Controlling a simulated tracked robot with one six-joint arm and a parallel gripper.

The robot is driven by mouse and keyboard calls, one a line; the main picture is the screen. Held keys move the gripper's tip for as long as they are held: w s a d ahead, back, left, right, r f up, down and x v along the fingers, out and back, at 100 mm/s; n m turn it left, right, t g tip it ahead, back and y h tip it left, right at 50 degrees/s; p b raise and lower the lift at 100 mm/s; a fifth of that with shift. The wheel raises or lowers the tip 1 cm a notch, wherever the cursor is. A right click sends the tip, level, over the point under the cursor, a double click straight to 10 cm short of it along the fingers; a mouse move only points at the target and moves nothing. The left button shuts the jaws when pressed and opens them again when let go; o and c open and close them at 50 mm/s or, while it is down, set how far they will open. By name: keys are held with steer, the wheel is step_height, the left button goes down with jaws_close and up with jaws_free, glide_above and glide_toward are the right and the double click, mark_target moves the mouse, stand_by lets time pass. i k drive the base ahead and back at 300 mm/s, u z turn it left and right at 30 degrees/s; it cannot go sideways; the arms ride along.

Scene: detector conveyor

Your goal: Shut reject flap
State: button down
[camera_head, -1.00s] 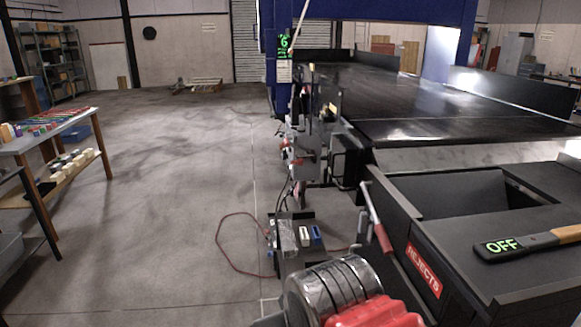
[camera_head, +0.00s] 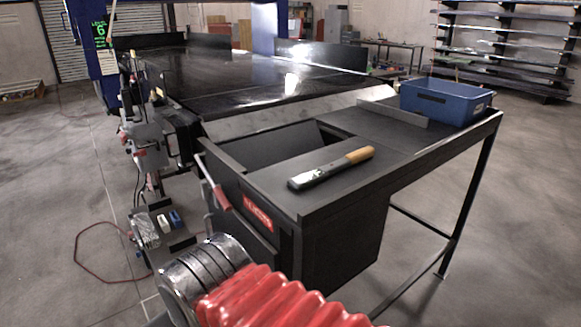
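The dark reject box with a red label (camera_head: 258,213) stands at the near end of the conveyor. The dark opening (camera_head: 270,146) in its top is uncovered. I cannot tell for sure which panel is the flap. A lever with a red grip (camera_head: 221,197) leans at the box's left side. My arm, with a ribbed dark metal part and red bellows, shows at the bottom, in front of the box. My gripper's fingers are not in view.
A blue bin (camera_head: 445,100) stands at the table's far right. A small cart (camera_head: 160,228) and red cable (camera_head: 88,268) are at left. The floor at right is clear.

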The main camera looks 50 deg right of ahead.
mark_target(255, 154)
steer(key=z, duration=1.95)
steer(key=k, duration=0.7)
steer(key=u, duration=0.8)
steer(key=i, duration=1)
steer(key=z, duration=0.05)
